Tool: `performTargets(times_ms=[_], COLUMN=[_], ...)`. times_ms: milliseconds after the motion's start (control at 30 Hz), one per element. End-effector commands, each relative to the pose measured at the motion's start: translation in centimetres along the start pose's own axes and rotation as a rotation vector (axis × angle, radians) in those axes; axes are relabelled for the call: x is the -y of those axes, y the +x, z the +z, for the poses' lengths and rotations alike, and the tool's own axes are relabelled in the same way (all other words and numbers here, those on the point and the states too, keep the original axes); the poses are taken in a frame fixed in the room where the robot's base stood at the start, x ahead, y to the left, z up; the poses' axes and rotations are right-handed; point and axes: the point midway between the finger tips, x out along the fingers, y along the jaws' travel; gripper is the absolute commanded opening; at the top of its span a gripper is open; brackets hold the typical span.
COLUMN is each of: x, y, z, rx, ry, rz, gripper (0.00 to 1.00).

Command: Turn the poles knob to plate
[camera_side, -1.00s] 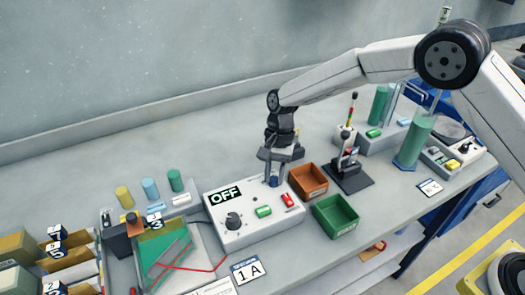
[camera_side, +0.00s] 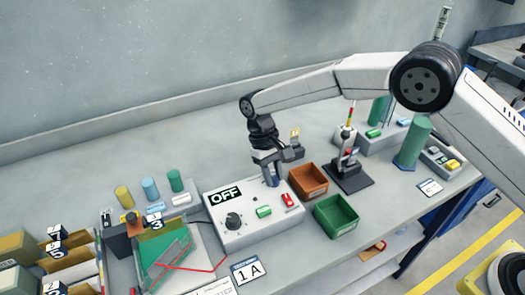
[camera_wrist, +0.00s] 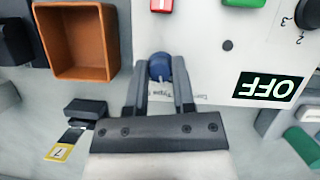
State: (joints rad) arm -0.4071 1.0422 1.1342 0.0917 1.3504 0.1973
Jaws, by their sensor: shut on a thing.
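A white control box (camera_side: 255,234) stands on the bench, with a display (camera_side: 225,195) that reads OFF. A blue knob (camera_side: 274,182) is at the box's back right. My gripper (camera_side: 270,177) is shut on this blue knob. In the wrist view the blue knob (camera_wrist: 160,66) sits between the two fingertips (camera_wrist: 160,80), which hide its sides. Printed text beside it is partly covered by the fingers, so the poles setting cannot be read. A black dial (camera_side: 233,221) with numbers is at the front left of the box, apart from my gripper.
A green button (camera_side: 264,211) and a red switch (camera_side: 288,200) are on the box. An orange bin (camera_side: 309,193) and a green bin (camera_side: 336,227) stand right of it. A dark stand (camera_side: 348,178) is beyond. A tank with a green panel (camera_side: 165,250) is at left.

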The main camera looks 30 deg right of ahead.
Motion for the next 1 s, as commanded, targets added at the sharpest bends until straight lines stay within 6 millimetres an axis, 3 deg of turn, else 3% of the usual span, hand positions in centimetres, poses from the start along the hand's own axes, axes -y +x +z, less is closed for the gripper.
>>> performTargets(times_ms=[500, 1000], x=[0.2, 0.25], y=[-0.14, -0.12], z=[0.02, 0.02], rx=[-0.003, -0.005], ry=[-0.427, -0.582], rz=[0.178, 0.242], gripper=[0.0, 0.0])
